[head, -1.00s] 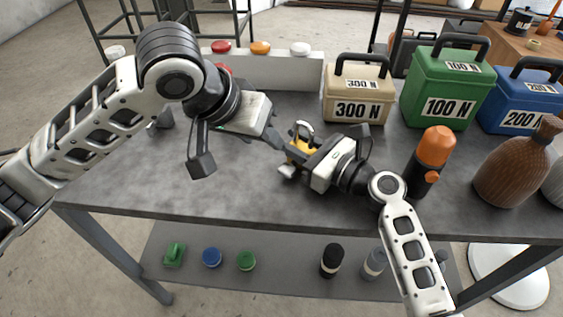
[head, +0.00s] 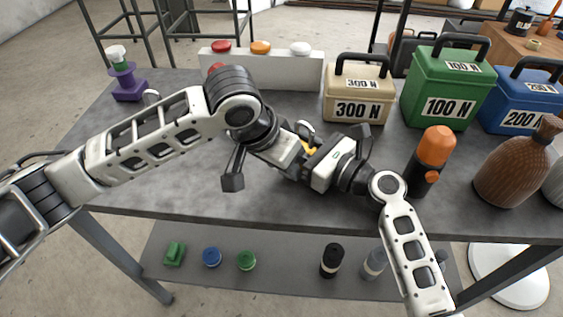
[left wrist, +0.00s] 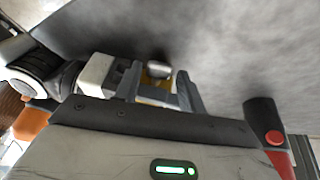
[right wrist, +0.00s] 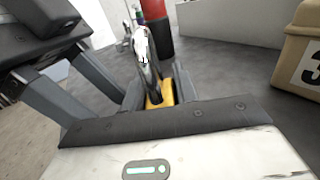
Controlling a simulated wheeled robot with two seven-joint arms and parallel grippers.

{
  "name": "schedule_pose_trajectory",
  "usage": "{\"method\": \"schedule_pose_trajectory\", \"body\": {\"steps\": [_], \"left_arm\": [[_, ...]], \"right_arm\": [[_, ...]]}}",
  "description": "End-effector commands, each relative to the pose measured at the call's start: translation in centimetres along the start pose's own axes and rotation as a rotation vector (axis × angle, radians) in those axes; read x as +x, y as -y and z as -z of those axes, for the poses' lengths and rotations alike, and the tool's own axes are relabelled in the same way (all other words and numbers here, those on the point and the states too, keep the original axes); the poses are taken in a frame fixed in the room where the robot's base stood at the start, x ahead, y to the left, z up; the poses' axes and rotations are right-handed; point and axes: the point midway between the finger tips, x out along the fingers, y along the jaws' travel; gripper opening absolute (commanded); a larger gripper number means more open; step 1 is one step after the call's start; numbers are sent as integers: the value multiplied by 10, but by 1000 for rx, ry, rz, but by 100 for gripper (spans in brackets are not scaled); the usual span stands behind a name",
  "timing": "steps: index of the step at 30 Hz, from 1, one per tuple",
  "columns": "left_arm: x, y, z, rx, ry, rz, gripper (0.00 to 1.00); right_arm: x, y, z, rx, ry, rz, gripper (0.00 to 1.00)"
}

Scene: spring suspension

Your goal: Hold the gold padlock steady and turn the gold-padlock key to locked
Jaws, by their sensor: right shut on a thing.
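The gold padlock (head: 309,148) is upright on the grey table, its silver shackle (head: 305,129) on top. My right gripper (head: 306,168) is shut on the padlock body, which shows between its fingers in the right wrist view (right wrist: 160,93). My left gripper (right wrist: 103,112) is close beside the padlock, coming from the left with its fingers apart. In the left wrist view the padlock (left wrist: 157,88) is partly visible beyond the open left fingers (left wrist: 158,92). The key cannot be made out; the grippers hide the lower padlock.
Weight boxes in beige (head: 357,93), green (head: 438,95) and blue (head: 522,100) stand behind right. An orange-topped bottle (head: 432,155) and a brown bottle (head: 512,170) stand to the right. A white block (head: 285,72) is at the back. The table's front left is clear.

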Motion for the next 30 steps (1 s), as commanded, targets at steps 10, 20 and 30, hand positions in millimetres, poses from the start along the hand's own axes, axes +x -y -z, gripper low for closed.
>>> {"method": "schedule_pose_trajectory", "body": {"steps": [10, 20, 30], "left_arm": [[6, 0, 0, 0, -1, 1, 40], [6, 0, 0, -2, 0, -2, 8], [7, 5, -1, -55, 2, -120, 8]], "right_arm": [[0, 0, 0, 0, 0, 0, 0], [0, 0, 0, 0, -1, 0, 0], [0, 0, 0, -1, -1, 0, 0]]}}
